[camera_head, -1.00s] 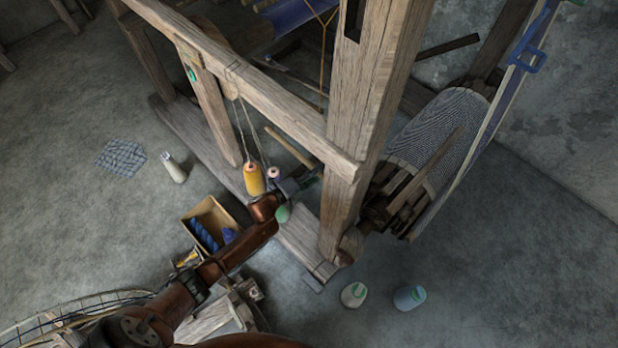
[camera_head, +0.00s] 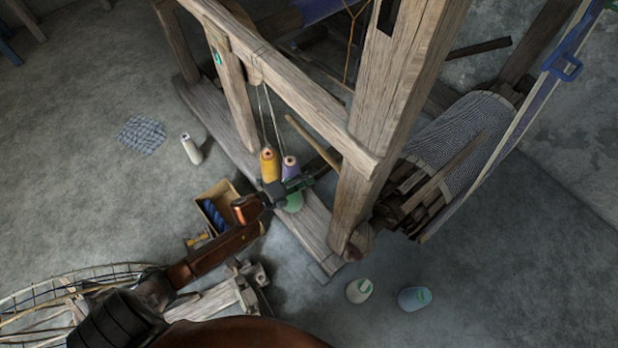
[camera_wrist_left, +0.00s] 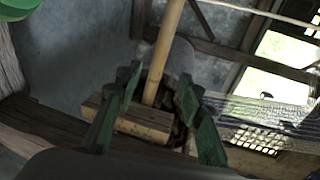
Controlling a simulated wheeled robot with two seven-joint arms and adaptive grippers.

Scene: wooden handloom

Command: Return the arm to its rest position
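My left arm (camera_head: 215,248) reaches in from the lower left of the head view. Its gripper (camera_head: 312,180) is beside the loom's front post, just below the yellow cone (camera_head: 269,167) and the purple cone (camera_head: 290,168). In the left wrist view the green fingers (camera_wrist_left: 158,82) stand apart with a gap between them. A pale wooden stick (camera_wrist_left: 163,45) and a wooden block (camera_wrist_left: 140,118) show beyond that gap. No held thing is visible. My right gripper is not in view.
The wooden loom frame (camera_head: 392,110) stands close to the left gripper. A white cone (camera_head: 191,149), a pale cone (camera_head: 359,290) and a blue cone (camera_head: 413,299) stand on the floor. Floor at far left is mostly clear.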

